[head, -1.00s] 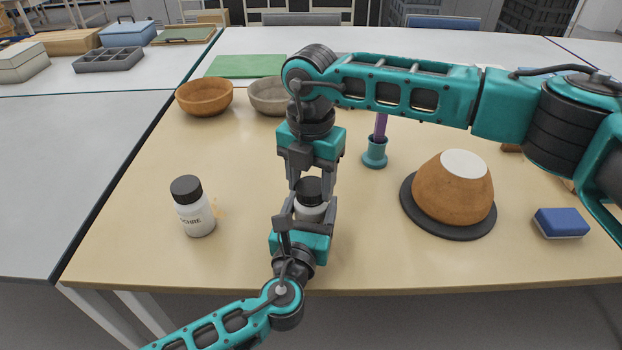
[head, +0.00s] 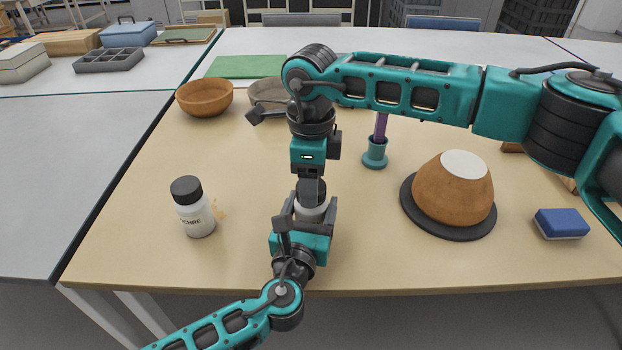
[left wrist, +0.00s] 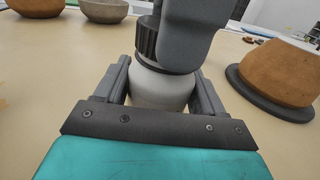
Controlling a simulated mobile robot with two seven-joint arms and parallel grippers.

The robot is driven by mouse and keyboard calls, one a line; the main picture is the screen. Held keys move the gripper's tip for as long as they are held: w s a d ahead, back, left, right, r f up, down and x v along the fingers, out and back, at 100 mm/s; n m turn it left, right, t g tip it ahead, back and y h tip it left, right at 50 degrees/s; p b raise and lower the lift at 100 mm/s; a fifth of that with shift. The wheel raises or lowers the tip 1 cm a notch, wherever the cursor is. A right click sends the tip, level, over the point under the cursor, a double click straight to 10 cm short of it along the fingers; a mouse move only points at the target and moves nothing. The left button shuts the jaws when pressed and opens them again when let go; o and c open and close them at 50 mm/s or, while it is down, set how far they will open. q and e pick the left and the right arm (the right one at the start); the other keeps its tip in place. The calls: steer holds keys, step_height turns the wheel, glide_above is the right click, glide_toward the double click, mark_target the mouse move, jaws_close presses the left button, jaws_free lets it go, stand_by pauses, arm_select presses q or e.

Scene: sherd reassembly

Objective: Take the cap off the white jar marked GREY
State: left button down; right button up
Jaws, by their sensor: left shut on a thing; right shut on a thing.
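The white jar (head: 311,211) stands upright on the table in the head view, its label hidden by my left gripper. My left gripper (head: 309,207) is shut on the jar's body from the near side. In the left wrist view the jar's white body (left wrist: 160,86) sits between both fingers. The dark cap (head: 320,187) is on top of the jar. My right gripper (head: 312,190) points down from above and is shut on the cap, hiding part of it. In the left wrist view the ribbed cap edge (left wrist: 147,40) shows beside a right finger.
Another white jar (head: 194,212), marked OCHRE with a dark cap, stands at the left. A brown bowl form (head: 450,200) sits on a dark round board at the right. A blue sponge (head: 562,222) lies farther right. A teal holder (head: 375,155) stands behind. Bowls (head: 204,98) stand at the back.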

steer(key=n, duration=0.3)
steer(key=shift+n, duration=0.4)
steer(key=n, duration=1.5)
steer(key=shift+n, duration=0.3)
steer(key=shift+r, duration=0.25)
steer(key=shift+r, duration=0.95)
